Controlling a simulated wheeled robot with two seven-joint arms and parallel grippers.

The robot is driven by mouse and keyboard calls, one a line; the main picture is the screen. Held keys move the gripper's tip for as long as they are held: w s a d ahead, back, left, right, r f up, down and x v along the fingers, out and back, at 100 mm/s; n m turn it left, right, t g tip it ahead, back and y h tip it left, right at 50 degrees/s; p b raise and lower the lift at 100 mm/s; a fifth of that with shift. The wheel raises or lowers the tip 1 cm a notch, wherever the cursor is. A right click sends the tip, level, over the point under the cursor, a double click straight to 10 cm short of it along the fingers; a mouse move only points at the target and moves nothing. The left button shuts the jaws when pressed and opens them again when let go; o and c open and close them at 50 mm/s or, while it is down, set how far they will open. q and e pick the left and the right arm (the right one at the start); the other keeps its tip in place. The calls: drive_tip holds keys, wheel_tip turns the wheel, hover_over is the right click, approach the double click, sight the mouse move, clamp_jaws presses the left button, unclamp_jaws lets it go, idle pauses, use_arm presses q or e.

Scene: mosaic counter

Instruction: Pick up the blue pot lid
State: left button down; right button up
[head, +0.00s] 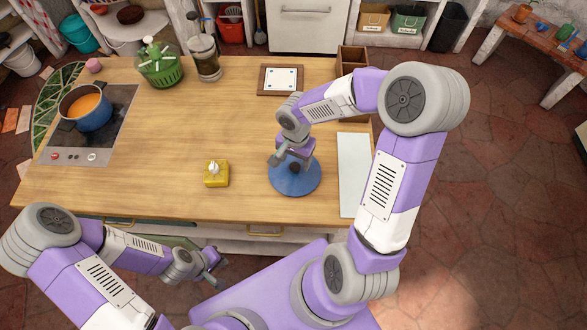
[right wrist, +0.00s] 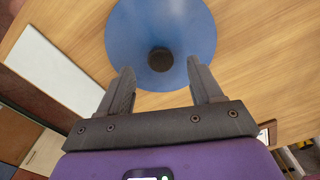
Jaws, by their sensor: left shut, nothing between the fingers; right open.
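The blue pot lid (head: 296,180) lies on the wooden counter, right of the middle. It has a dark round knob. In the right wrist view the lid (right wrist: 190,35) is at the top and its knob (right wrist: 160,59) sits between and just beyond the fingertips. My right gripper (head: 287,157) is directly over the lid, and it is open, with a finger on either side of the knob's line in the wrist view (right wrist: 159,78). Whether the fingers touch the lid I cannot tell. My left gripper (head: 214,267) is shut and empty in front of the counter's front edge.
A blue pot (head: 87,113) with orange contents stands on the cooktop (head: 120,105) at left. A yellow block (head: 216,174) with a white top is left of the lid. A white board (head: 353,170) lies right of it. A framed tile (head: 281,80), green bowl (head: 160,70) and jar (head: 205,60) stand behind.

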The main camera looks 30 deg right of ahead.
sight(295, 166)
wheel_tip(295, 166, down, 4)
drive_tip(key=shift+f, duration=0.25)
drive_tip(key=shift+c, duration=0.5)
drive_tip(key=c, duration=1.1)
